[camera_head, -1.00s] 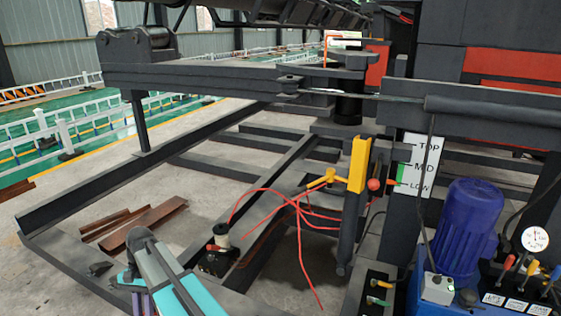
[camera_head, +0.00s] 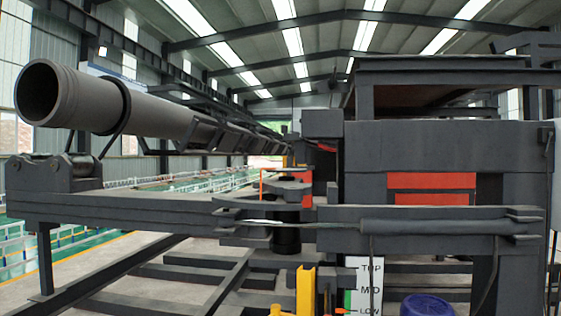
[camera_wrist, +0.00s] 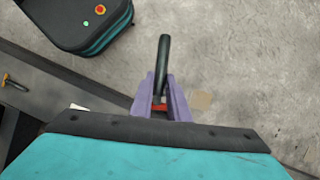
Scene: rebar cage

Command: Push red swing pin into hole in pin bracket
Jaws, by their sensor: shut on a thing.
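In the wrist view, my gripper (camera_wrist: 160,82) has two purple fingers shut on a black rod (camera_wrist: 163,58) with a small red part (camera_wrist: 159,107) at its lower end between the fingers. It is over bare concrete, and the rod's far tip is free. In the head view, a thin orange-red bent rod (camera_head: 262,182) stands by dark stacked plates (camera_head: 285,191) above a black cylinder. I cannot tell whether this rod is the swing pin, or which plate is the pin bracket. No hole shows. My gripper is outside the head view.
A long dark beam (camera_head: 130,207) crosses the front. A yellow post (camera_head: 305,290), a TOP/MID/LOW label (camera_head: 368,285) and a blue motor (camera_head: 426,307) are low in the head view.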

